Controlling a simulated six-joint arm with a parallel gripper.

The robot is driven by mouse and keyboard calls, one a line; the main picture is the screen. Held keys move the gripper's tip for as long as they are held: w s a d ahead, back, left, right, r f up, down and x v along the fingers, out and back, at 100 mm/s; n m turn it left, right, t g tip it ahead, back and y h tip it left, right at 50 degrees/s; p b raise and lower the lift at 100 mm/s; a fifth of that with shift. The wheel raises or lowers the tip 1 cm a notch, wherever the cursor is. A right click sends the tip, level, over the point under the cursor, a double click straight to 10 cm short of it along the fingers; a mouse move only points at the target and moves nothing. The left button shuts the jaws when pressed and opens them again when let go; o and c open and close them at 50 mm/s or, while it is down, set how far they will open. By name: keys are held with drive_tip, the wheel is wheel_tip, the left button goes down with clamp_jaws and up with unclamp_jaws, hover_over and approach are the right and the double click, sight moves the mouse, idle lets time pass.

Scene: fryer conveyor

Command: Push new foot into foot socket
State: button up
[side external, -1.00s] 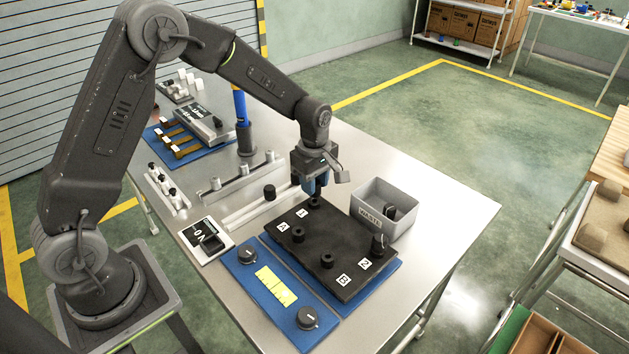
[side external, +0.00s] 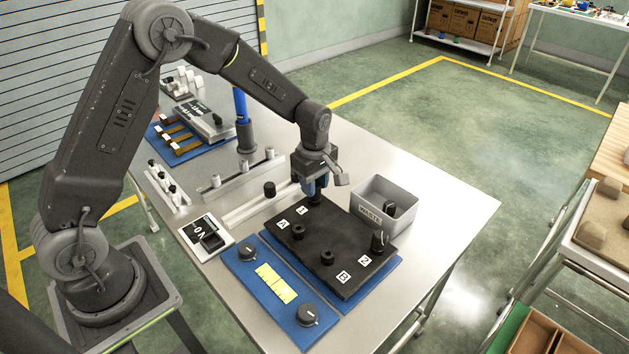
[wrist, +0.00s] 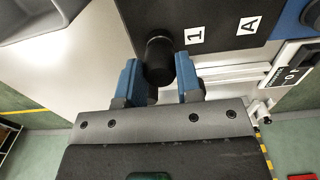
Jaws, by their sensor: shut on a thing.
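The black plate (side external: 349,278) lies on a blue mat, with white labels 1, A, 2 and B. My gripper (side external: 314,192) is low over the plate's far corner by label 1. Its blue fingers are shut on a black cylindrical foot (side external: 316,201), which also shows between the fingertips in the wrist view (wrist: 159,52). The foot looks upright and at the plate surface. The socket beneath it is hidden, so I cannot tell how deep it sits. Other black round pieces stand near A (side external: 298,232), B (side external: 327,259) and 2 (side external: 377,242).
A grey waste bin (side external: 395,225) with a dark piece inside stands just right of the plate. A blue panel with knobs (side external: 270,285) lies in front. A white rail (side external: 245,208) and small switch box (side external: 206,236) are to the left. The table's right side is clear.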

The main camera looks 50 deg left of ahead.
drive_tip(key=shift+f, duration=0.25)
drive_tip(key=o, duration=1.1)
drive_tip(key=shift+r, duration=0.15)
drive_tip(key=shift+r, duration=2.9)
